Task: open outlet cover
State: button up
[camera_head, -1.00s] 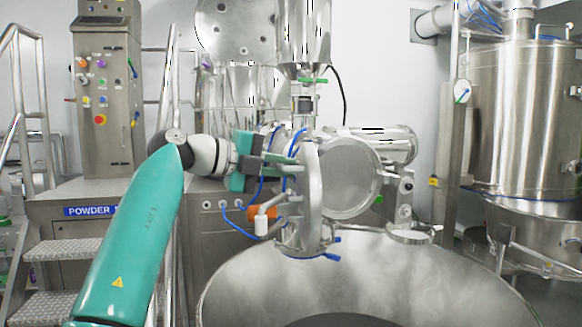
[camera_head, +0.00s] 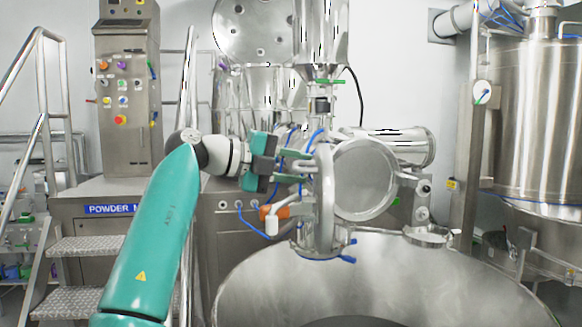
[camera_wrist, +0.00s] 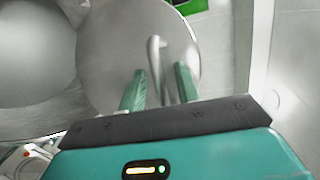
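A round metal cover (camera_head: 325,195) stands nearly edge-on in the middle of the head view, on the outlet end of the machine. In the wrist view its grey disc (camera_wrist: 105,60) faces the camera, with a bent bar handle (camera_wrist: 154,55) on it. My gripper (camera_head: 300,172) reaches in from the left at the cover's edge. In the wrist view my gripper (camera_wrist: 160,82) has its two green fingers apart, one on each side of the handle. A gap shows beside the left finger; whether the right finger touches the handle I cannot tell.
A round grey disc (camera_head: 365,180) faces the camera just right of the cover. A wide steel bowl (camera_head: 280,285) lies below. An orange fitting (camera_head: 270,212) and blue hoses sit below my gripper. Steps (camera_head: 85,247) stand at left, a steel tank (camera_head: 540,120) at right.

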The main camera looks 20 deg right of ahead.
jog(key=a+r, duration=0.2)
jog(key=a, duration=1.1)
jog(key=shift+s+a+r, duration=0.2)
jog(key=shift+a+r, duration=0.05)
jog(key=shift+r, duration=0.1)
